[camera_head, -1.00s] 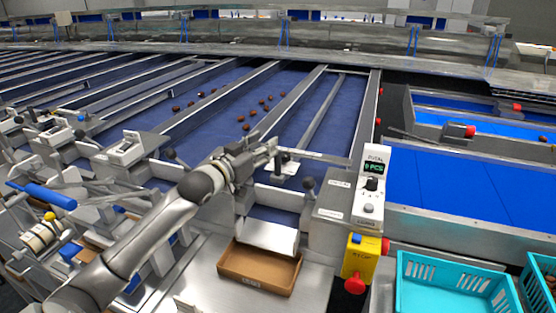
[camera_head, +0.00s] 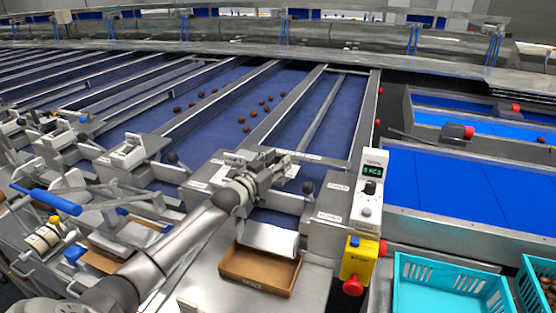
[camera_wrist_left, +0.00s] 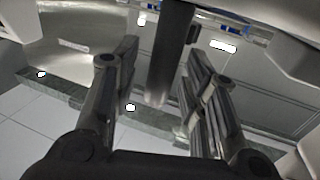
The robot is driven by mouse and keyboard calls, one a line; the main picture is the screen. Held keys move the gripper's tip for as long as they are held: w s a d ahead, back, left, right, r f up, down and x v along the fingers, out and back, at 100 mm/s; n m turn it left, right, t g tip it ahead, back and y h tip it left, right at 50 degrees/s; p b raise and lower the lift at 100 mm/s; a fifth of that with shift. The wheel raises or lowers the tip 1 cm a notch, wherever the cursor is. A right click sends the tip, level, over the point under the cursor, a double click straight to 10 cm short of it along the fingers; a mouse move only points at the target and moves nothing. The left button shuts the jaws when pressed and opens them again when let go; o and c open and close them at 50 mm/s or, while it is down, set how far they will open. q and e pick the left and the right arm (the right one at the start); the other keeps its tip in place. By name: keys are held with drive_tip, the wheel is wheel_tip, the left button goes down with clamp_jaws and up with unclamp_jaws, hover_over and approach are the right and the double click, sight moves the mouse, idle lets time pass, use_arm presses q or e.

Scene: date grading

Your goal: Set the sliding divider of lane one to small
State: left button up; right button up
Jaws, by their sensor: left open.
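My left gripper (camera_head: 285,167) is open over the head of the lane beside the control box. It covers part of the metal crossbar (camera_head: 312,156) there, so I cannot make out the sliding divider or its setting. In the left wrist view the two fingers of my left gripper (camera_wrist_left: 158,75) stand apart. A dark round post (camera_wrist_left: 171,50) shows between them; I cannot tell if it touches either finger or belongs to the divider. A black ball knob (camera_head: 308,187) stands right of the gripper. My right gripper is not in view.
A control box (camera_head: 372,170) with a dial and display stands at right, above a yellow box with a red button (camera_head: 353,286). A brown tray (camera_head: 258,285) lies below the chute. Dates (camera_head: 245,118) lie on the blue belt. A turquoise crate (camera_head: 450,285) is at lower right.

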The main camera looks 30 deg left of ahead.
use_arm(q)
drive_tip(key=shift+w, duration=0.25)
clamp_jaws()
drive_tip(key=shift+d, duration=0.5)
drive_tip(key=w+d+p, duration=0.1)
drive_tip(key=d+p, duration=0.1)
drive_tip(key=d, duration=0.4)
drive_tip(key=shift+w+d, duration=0.35)
drive_tip(key=shift+w, duration=0.05)
unclamp_jaws()
drive_tip(key=shift+a, duration=0.1)
